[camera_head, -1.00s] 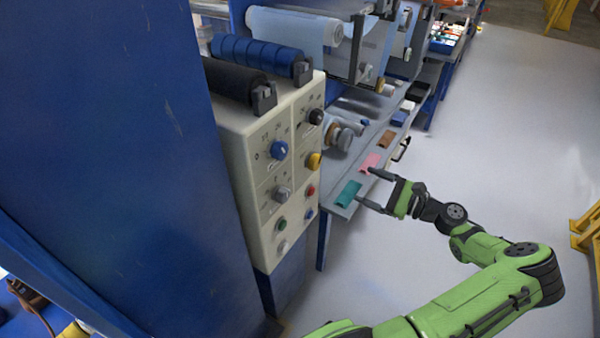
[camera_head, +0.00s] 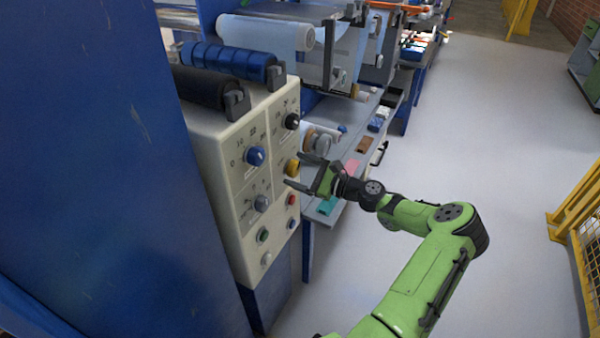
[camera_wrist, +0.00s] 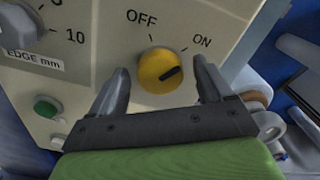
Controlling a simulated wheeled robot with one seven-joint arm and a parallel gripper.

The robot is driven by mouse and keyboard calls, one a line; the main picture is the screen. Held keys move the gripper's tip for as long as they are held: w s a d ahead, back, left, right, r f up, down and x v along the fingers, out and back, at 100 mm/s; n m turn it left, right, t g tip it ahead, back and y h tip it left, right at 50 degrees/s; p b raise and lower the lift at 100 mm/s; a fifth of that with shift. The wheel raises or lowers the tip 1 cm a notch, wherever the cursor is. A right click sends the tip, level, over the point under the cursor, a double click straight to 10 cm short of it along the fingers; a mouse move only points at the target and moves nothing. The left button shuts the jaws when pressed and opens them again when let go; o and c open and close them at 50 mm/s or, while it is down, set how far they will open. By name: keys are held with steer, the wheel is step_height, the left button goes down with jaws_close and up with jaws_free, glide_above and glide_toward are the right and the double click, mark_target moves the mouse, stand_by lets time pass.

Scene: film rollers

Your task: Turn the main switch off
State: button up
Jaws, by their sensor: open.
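The main switch is a yellow round knob (camera_wrist: 160,72) on the cream control panel, with OFF printed to its upper left and ON to its upper right. Its dark pointer mark is directed to the upper right, toward ON. The yellow knob also shows in the head view (camera_head: 292,166) on the panel's right column. My gripper (camera_wrist: 165,88) is open and empty, with one finger to each side of the knob in the wrist view. In the head view my gripper (camera_head: 296,172) is close to the panel at the knob. I cannot tell whether the fingertips touch it.
The panel (camera_head: 232,215) also holds a blue knob (camera_head: 256,156), a black knob (camera_head: 292,121), a grey knob (camera_head: 262,203), a red button (camera_head: 292,199) and a green button (camera_head: 262,235). Rollers lie above it. A shelf with coloured pieces is right of it; open floor lies farther right.

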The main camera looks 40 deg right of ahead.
steer(key=c, duration=1.1)
steer(key=shift+o, duration=0.2)
steer(key=shift+n, duration=0.3)
steer(key=n, duration=0.2)
steer(key=shift+n, duration=0.4)
steer(key=n, duration=0.3)
steer(key=shift+f+n+b, duration=0.15)
steer(key=shift+n+b, duration=0.15)
steer(key=n+b, duration=0.1)
steer(key=n, duration=0.2)
steer(key=shift+n, duration=0.3)
steer(key=shift+n+b, duration=1)
steer(key=shift+n, duration=0.7)
